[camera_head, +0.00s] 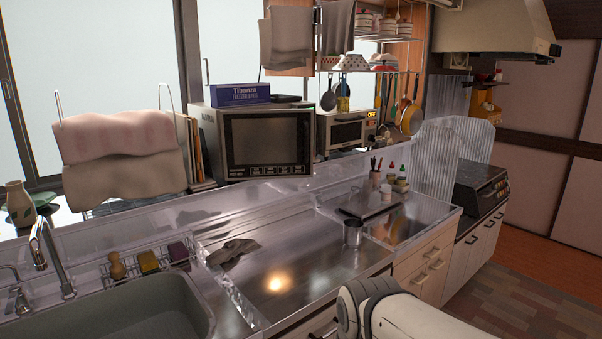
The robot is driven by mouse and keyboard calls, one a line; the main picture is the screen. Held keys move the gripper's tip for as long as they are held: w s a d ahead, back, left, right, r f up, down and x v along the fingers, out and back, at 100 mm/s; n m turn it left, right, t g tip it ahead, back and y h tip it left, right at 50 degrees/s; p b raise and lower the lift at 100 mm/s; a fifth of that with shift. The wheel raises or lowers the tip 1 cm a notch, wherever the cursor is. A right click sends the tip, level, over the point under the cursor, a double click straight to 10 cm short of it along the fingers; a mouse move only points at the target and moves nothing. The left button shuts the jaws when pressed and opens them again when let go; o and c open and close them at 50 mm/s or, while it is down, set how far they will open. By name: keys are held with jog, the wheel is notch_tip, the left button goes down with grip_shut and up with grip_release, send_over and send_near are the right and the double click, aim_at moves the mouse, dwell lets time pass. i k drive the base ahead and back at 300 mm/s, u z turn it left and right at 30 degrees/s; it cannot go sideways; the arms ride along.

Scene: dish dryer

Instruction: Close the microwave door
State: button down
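The microwave (203,121) is a pale box standing behind the steel counter, left of the toaster oven. Its door (268,143) has a dark window and a row of buttons along the bottom. The door looks upright and close to the front of the body; I see no clear gap, but cannot tell whether it is fully shut. A white rounded part of my arm shows at the bottom right, well in front of the microwave. My gripper is not in view.
A blue box (240,93) lies on the microwave. A toaster oven (347,132) stands to its right. A grey cloth (233,250), a metal cup (353,233) and bottles (391,172) are on the counter (300,245). The sink (140,315) is front left. The counter's middle is mostly clear.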

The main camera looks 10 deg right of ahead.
aim_at(267, 143)
jog(key=z, duration=0.1)
jog(key=k, duration=0.7)
jog(key=z, duration=0.95)
jog(key=i, duration=1.2)
jog(key=u, duration=0.65)
jog(key=i, duration=0.9)
jog(key=u, duration=0.75)
